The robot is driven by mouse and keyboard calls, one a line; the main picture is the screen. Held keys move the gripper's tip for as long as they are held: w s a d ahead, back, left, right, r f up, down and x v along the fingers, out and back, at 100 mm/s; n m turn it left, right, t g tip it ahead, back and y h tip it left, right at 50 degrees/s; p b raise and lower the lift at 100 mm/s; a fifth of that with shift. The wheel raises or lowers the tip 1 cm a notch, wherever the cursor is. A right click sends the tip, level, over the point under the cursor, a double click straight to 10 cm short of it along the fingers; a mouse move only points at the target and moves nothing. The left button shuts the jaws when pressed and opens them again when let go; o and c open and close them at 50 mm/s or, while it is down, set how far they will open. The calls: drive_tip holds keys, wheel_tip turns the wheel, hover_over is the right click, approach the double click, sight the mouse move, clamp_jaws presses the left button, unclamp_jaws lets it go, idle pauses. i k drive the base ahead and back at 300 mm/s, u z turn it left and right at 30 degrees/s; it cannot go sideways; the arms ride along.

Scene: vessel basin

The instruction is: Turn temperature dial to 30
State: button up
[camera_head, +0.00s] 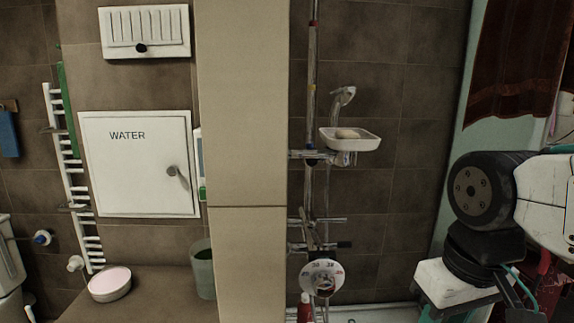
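The temperature dial (322,276) is a round white disc with numbers around its rim and a darker middle. It sits low on the shower fitting, right of the beige pillar. The small marks are blurred, and I cannot tell which number it is set to. My arm is at the right, with a black round joint and white links. Its lower dark parts reach the bottom right edge, well apart from the dial. I cannot make out the gripper's fingertips or whether they hold anything.
A beige pillar (240,130) stands left of the shower rail (311,90). A soap dish (350,139) juts out above the dial. A white WATER cabinet (130,190), a cup (203,272) and a bowl (110,285) are at the left. A dark red towel (515,55) hangs upper right.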

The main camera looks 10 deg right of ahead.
sight(324, 283)
drive_tip(key=u, duration=1.65)
drive_tip(key=k, duration=0.5)
drive_tip(key=z, duration=1.45)
